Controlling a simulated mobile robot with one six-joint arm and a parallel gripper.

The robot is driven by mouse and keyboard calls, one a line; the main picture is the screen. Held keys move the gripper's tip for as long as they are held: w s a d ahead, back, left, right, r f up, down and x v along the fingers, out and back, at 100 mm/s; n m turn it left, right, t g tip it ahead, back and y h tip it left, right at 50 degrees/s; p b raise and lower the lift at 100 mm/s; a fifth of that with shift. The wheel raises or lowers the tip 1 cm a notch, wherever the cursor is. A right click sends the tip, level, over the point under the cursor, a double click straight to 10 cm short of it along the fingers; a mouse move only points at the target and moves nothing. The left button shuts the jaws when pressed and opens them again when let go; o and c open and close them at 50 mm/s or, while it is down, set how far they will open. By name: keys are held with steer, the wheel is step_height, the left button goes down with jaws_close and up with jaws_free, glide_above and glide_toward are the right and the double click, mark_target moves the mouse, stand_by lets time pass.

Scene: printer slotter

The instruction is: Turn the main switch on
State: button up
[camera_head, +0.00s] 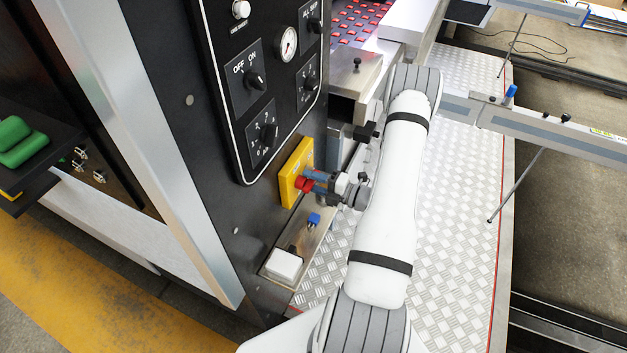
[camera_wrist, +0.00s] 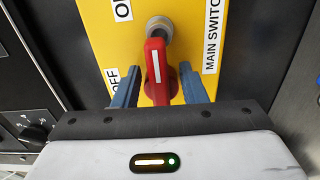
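The main switch is a red handle (camera_wrist: 157,72) on a yellow plate (camera_wrist: 190,20). In the wrist view the plate carries the labels "MAIN SWITCH" and "OFF", plus a partly cut label at the top. The handle points down in that view, with a white stripe along it. My gripper (camera_wrist: 160,92) has its two blue fingers on either side of the handle, with gaps visible on both sides. In the head view the yellow plate (camera_head: 291,172) is on the black panel's lower edge, and my gripper (camera_head: 312,180) is at the red handle (camera_head: 303,185), partly hiding it.
A control panel (camera_head: 262,100) with several black knobs and a gauge (camera_head: 288,44) is above the switch. A ledge with a white box (camera_head: 284,265) and a small blue part (camera_head: 314,219) lies below my gripper. A metal tread floor (camera_head: 450,200) extends to the right.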

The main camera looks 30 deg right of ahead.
steer(key=b+v, duration=0.1)
steer(key=v, duration=0.6)
steer(key=shift+s+d, duration=0.2)
steer(key=shift+s, duration=0.1)
steer(key=s+a+r+n+g, duration=0.3)
steer(key=a+r+n+g, duration=0.45)
steer(key=n, duration=0.45)
steer(key=s+a+r+n+g, duration=0.2)
steer(key=a+r+n+g, duration=0.6)
steer(key=n, duration=0.4)
steer(key=s+a+r+n+t+h, duration=0.2)
steer(key=s+r+n+h, duration=0.2)
steer(key=n, duration=0.7)
steer(key=s+a+r+n+t+h, duration=0.2)
steer(key=s+r+n+h, duration=0.3)
steer(key=n, duration=0.6)
step_height(320, 180, up, 2)
steer(key=shift+s+r+n+h, duration=0.1)
steer(key=shift+s+n+h, duration=0.2)
steer(key=shift+h, duration=0.7)
